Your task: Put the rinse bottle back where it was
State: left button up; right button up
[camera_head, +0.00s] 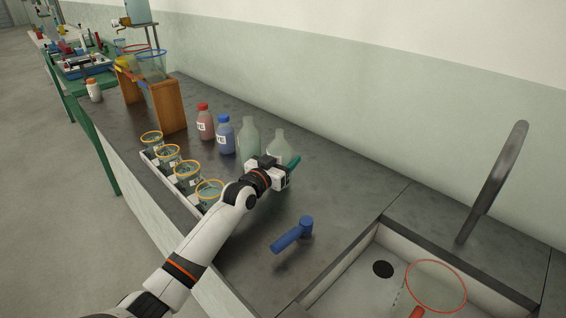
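Two clear pale-green bottles stand side by side on the dark bench: one (249,136) on the left and one (279,143) on the right. No label tells me which is the rinse bottle. My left gripper (272,174) is at the lower part of the right-hand bottle and hides much of it. A teal piece shows at the gripper's far side. The fingertips are hidden, so I cannot tell whether they grip the bottle. My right gripper is not in view.
A red-capped bottle (205,123) and a blue-capped bottle (226,135) stand left of the clear bottles. Several yellow-rimmed beakers (187,176) sit in a white tray near the front edge.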

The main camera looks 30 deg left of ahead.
pick_arm(q)
jog(key=shift+f, duration=0.45)
jog(key=shift+f, duration=0.15)
jog(key=o, duration=1)
jog(key=shift+r, duration=0.2)
jog(key=s, duration=0.7)
jog(key=shift+s+a, duration=0.25)
jog(key=shift+a, duration=0.15)
